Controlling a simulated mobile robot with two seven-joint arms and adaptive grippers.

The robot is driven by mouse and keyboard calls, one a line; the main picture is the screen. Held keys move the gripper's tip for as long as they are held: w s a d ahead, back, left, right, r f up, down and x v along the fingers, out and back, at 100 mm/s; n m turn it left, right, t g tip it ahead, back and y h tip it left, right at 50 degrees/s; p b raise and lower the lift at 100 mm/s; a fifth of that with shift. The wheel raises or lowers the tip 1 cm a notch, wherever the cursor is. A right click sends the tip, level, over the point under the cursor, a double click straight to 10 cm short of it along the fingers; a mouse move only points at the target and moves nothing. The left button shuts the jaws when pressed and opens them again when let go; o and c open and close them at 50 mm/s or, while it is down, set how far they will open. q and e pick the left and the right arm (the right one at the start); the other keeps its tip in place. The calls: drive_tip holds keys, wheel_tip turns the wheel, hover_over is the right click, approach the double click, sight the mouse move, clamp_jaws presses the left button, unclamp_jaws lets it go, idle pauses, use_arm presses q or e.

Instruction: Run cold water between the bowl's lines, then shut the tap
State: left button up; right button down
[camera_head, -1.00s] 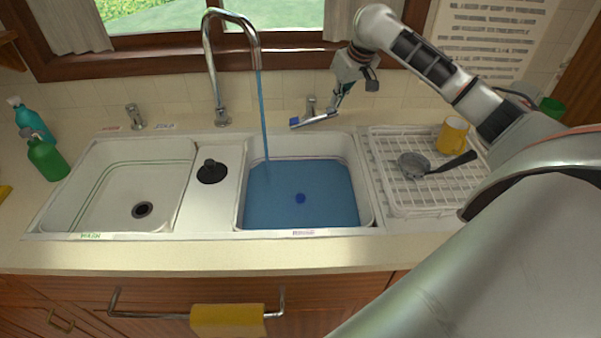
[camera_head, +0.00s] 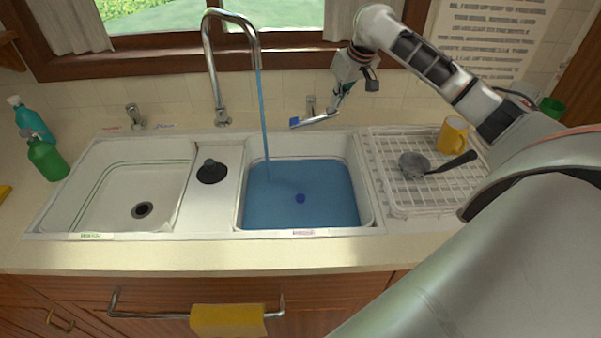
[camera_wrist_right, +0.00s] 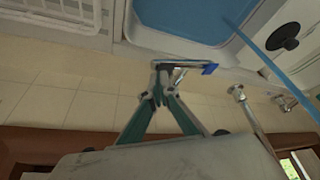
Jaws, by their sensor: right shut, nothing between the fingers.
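The chrome tap (camera_head: 209,50) runs a blue stream (camera_head: 262,110) into the right bowl (camera_head: 368,205). Blue water (camera_head: 320,185) covers that bowl's floor and stands below its rim; its lines are hard to make out. The blue-tipped lever (camera_head: 312,120) at the right valve sticks out to the left; it also shows in the wrist view (camera_wrist_right: 190,66). My right gripper (camera_head: 336,110) is shut and empty at the lever's right end; contact is unclear. Its fingers also show in the wrist view (camera_wrist_right: 160,72). My left gripper is out of view.
The left bowl (camera_head: 110,200) is empty, with green lines and an open drain. A black plug (camera_head: 211,171) lies on the ledge between. Green bottles stand far left.

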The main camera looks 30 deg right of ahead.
sight(337, 114)
drive_tip(key=shift+f, duration=0.1)
idle(0.4)
drive_tip(key=shift+f, duration=2.15)
drive_tip(key=shift+s, duration=0.1)
drive_tip(key=shift+s+d, duration=0.35)
drive_tip(key=shift+d, duration=0.3)
drive_tip(key=shift+s+d, duration=0.35)
drive_tip(key=shift+d, duration=0.25)
drive_tip(key=shift+r, duration=0.25)
wheel_tip(337, 114, up, 7)
drive_tip(key=shift+f, duration=0.15)
